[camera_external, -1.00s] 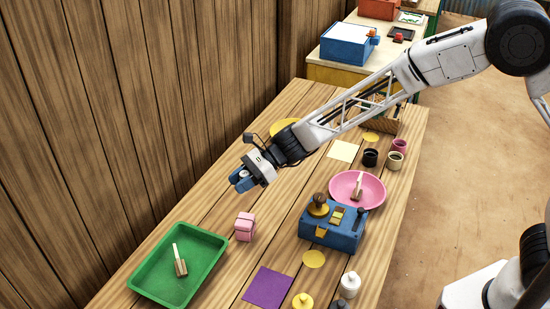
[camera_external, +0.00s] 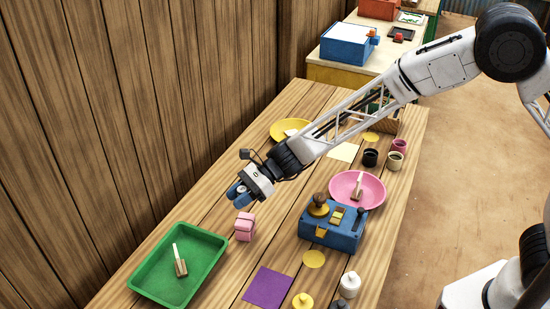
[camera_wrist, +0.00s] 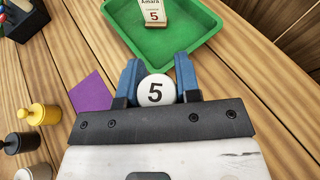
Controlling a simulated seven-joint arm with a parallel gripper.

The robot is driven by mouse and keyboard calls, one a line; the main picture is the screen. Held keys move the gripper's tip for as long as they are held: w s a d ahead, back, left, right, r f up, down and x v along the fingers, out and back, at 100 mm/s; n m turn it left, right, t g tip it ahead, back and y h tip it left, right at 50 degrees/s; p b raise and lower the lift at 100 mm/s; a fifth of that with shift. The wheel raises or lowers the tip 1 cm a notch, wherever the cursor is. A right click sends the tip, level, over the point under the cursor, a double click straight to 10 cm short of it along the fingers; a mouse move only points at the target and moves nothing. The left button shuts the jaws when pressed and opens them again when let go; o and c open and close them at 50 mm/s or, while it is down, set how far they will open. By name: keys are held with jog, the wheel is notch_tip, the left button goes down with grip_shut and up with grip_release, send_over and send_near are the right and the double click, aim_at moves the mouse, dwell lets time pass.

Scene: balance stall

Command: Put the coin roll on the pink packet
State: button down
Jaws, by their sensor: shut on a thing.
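The coin roll (camera_wrist: 156,90) shows its round white end with a black 5 in the wrist view. My gripper (camera_wrist: 157,74) is shut on it, with a blue finger on each side. In the external view my gripper (camera_external: 237,192) hangs over the table, just above and slightly left of the pink packet in the picture. The pink packet (camera_external: 245,227) stands on the table to the right of the green tray. I cannot make it out in the wrist view.
The green tray (camera_external: 150,287) holds a small price stand (camera_external: 180,265). A purple sheet (camera_external: 268,288), a blue scale (camera_external: 330,236), a pink plate (camera_external: 377,201) and a yellow plate (camera_external: 281,136) are on the table. Bare wood surrounds the packet. A plank wall (camera_external: 150,110) runs along the left.

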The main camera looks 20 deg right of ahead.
aim_at(240, 222)
jog(key=shift+f, duration=1.3)
jog(key=shift+f, duration=1.85)
jog(key=shift+f, duration=0.15)
jog(key=c, duration=0.8)
grip_release()
jog(key=v, duration=1.2)
jog(key=shift+d, duration=0.1)
